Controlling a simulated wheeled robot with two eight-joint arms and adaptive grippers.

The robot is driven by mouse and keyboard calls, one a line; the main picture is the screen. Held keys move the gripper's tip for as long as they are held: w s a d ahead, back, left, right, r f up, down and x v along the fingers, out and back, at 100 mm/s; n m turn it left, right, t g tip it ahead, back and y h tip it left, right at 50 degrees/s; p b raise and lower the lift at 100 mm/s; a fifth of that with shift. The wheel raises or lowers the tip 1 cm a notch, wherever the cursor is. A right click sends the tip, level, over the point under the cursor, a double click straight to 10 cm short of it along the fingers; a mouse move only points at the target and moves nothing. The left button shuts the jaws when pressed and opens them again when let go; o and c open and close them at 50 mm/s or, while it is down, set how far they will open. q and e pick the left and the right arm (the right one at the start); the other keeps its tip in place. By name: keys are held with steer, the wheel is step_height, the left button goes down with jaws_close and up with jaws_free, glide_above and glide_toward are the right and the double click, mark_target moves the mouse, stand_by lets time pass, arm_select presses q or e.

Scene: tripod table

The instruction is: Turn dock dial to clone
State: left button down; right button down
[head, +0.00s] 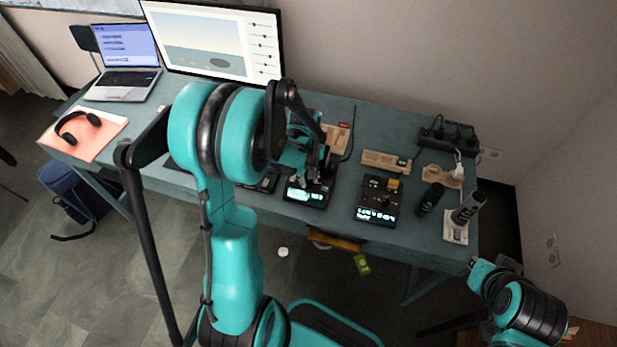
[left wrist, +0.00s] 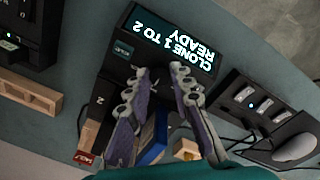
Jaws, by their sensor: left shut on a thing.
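The dock (head: 322,188) is a black box on the desk in the head view, with a lit screen. In the left wrist view the dock's screen (left wrist: 170,42) reads "CLONE 1 TO 2 READY", upside down. My left gripper (head: 312,172) is over the dock. In the left wrist view my left gripper (left wrist: 163,76) has its fingertips at the dock's top, just below the screen. It is shut on the dial, which the fingertips hide. My right gripper is not in view; only part of that arm shows.
Another black device (head: 377,199) with a lit screen stands right of the dock. The left wrist view shows a switch box (left wrist: 250,100), a mouse (left wrist: 296,150) and a wooden tray (left wrist: 28,92). A laptop (head: 124,83) stands far left.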

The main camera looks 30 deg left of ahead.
mark_target(307, 182)
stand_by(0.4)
arm_select(q)
steer(key=c, duration=1.3)
jaws_free()
steer(key=r, duration=1.2)
steer(key=shift+s+a, duration=0.2)
steer(key=shift+s, duration=0.05)
